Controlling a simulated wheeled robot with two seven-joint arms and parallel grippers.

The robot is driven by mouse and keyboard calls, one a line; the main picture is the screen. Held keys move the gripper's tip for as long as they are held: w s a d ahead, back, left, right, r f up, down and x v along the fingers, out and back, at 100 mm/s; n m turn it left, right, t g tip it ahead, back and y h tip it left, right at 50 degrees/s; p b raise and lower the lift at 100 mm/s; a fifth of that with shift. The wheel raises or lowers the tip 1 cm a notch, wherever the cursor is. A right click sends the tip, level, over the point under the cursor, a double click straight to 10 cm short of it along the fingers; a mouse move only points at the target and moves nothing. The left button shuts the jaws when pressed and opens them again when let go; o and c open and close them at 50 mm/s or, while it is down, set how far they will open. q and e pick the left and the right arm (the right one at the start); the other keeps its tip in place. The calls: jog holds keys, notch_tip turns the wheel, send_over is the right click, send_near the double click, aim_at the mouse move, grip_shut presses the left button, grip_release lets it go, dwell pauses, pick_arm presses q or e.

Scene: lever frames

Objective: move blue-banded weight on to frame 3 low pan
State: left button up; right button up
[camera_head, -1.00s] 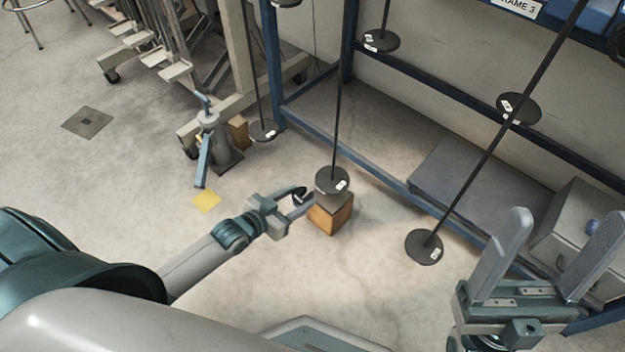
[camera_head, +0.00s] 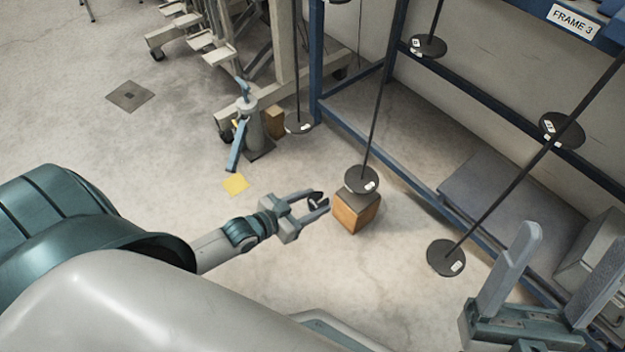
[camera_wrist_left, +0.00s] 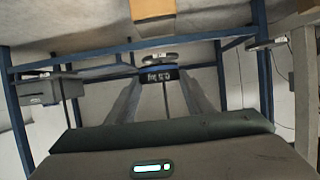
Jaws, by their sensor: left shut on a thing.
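My left gripper (camera_head: 319,201) is shut on a small dark weight (camera_head: 314,203). In the left wrist view the weight (camera_wrist_left: 159,77) sits between the fingers, with a blue band and white lettering. The gripper is just left of a round dark pan (camera_head: 362,180) hanging on a rod over a wooden block (camera_head: 356,212), apart from it. Another low pan (camera_head: 446,258) hangs further right. The FRAME 3 sign (camera_head: 573,20) is at top right; I cannot tell for certain which low pan belongs to it. My right gripper (camera_head: 570,242) is open and seems empty.
Higher pans (camera_head: 428,46) and (camera_head: 562,130) hang by the blue frame (camera_head: 395,176). A grey slab (camera_head: 505,200) and a grey box (camera_head: 597,250) lie at right. A blue-handled stand (camera_head: 250,130) is at left. Floor around the yellow patch (camera_head: 236,184) is clear.

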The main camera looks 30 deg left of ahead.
pick_arm(q)
jog(key=shift+w+r+p, duration=0.1)
jog(key=shift+r+p, duration=0.4)
jog(key=shift+p, duration=0.2)
dwell(0.4)
dwell(0.5)
jog(key=s+a+p, duration=0.2)
jog(key=s+p, duration=0.1)
jog(key=s, duration=0.3)
dwell(1.0)
jog(key=shift+s+a, duration=0.1)
dwell(0.4)
jog(key=shift+r+p, duration=1.5)
jog(key=shift+p, duration=0.1)
dwell(0.6)
